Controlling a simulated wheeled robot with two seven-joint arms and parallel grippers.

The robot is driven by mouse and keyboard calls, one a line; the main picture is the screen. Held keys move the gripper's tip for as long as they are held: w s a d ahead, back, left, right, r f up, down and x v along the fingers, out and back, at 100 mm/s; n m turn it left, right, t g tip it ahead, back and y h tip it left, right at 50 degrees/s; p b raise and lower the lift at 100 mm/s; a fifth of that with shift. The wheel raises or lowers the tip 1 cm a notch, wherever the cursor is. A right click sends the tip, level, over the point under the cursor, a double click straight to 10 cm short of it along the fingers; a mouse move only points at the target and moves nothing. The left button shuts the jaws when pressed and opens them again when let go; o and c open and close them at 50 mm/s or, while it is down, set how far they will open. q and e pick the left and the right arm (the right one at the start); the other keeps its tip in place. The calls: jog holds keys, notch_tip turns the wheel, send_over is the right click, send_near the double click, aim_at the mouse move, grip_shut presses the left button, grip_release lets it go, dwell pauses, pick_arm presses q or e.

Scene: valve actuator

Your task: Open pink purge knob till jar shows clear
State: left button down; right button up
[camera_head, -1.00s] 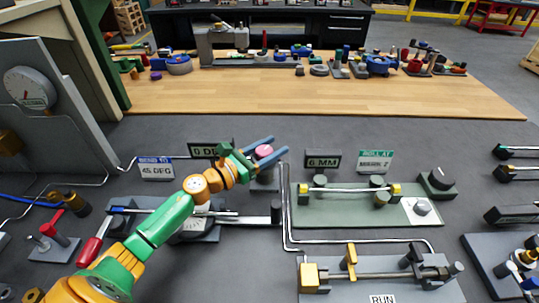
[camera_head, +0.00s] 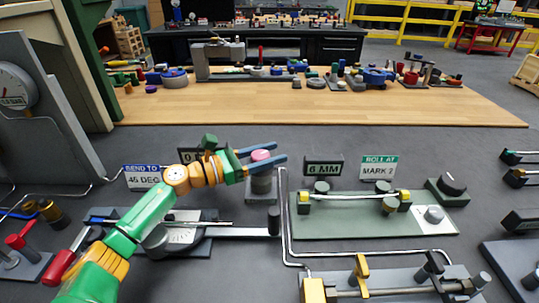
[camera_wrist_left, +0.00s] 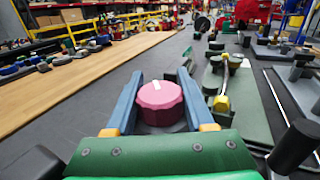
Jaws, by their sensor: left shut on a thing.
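The pink knob (camera_head: 261,156) sits on top of a short grey post (camera_head: 262,184) near the middle of the head view. My left gripper (camera_head: 279,152) reaches in from the left, its two blue fingers on either side of the knob and shut on it. In the left wrist view the faceted pink knob (camera_wrist_left: 160,100) sits between the fingers, with a pale pointer mark on its top. The fingers hide part of its sides in the head view. I cannot make out a jar in either view. My right gripper is not in view.
A green roller fixture (camera_head: 380,232) stands right of the knob, with bent metal tubing (camera_head: 284,215) between them. A bending fixture with a red-handled lever (camera_head: 60,266) lies at the front left. Sign plates (camera_head: 143,177) stand behind. A wooden bench top (camera_head: 320,105) lies beyond.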

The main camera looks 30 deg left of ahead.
aim_at(251, 159)
pick_arm(q)
jog(key=shift+c, duration=1.4)
grip_release()
jog(key=shift+w, duration=0.1)
jog(key=shift+s+a+f+b, duration=0.2)
jog(key=shift+s+a+b, duration=0.05)
jog(key=shift+s+b, duration=0.1)
jog(key=b+v, duration=0.2)
jog(key=v, duration=0.3)
jog(key=shift+s+a+r, duration=0.1)
jog(key=shift+s+a, duration=0.2)
jog(key=shift+s, duration=0.1)
jog(key=shift+r, duration=0.1)
jog(key=shift+r, duration=0.1)
